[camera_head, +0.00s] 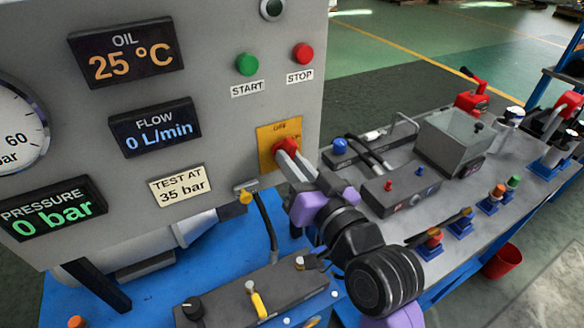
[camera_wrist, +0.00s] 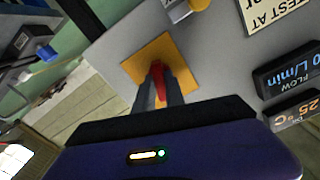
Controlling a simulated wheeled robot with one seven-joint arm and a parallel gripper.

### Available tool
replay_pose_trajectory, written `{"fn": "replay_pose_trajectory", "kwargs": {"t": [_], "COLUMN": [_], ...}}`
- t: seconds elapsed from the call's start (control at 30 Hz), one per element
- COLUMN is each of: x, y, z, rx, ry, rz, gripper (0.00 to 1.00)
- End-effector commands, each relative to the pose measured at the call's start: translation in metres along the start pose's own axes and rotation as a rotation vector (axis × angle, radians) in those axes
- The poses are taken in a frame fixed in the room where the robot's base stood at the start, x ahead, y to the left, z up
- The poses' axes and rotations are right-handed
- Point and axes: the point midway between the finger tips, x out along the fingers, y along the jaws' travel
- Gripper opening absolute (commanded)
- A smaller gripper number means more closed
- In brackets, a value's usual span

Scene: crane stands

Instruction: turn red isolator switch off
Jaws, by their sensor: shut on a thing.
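The red isolator switch (camera_head: 285,145) sits on a yellow-orange plate (camera_head: 270,135) at the lower right of the grey panel. An "OFF" label shows near the top of the plate. My gripper (camera_head: 291,158) is shut on the red handle, with its fingers reaching it from the lower right. In the wrist view the red handle (camera_wrist: 158,78) stands between the two grey fingers (camera_wrist: 159,92), in front of the yellow plate (camera_wrist: 148,60). The fingers hide part of the handle, so its exact angle is hard to tell.
A green START button (camera_head: 247,64) and a red STOP button (camera_head: 303,53) are above the switch. A yellow-handled valve (camera_head: 244,196) and a black hose (camera_head: 267,222) are close below left. A bench (camera_head: 400,215) with fittings stands to the right.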

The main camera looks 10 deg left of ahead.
Motion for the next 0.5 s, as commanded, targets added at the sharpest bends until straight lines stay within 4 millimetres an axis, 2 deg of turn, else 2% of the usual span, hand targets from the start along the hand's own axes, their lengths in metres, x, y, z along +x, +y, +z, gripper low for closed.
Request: {"fn": "replay_pose_trajectory", "kwargs": {"t": [0.2, 0.5], "x": [0.0, 0.0], "y": [0.0013, 0.0012], "z": [0.0041, 0.0029], "rx": [-0.17, -0.318], "ry": [-0.004, -0.004], "rz": [0.0, 0.001], "gripper": [0.0, 0.0]}}
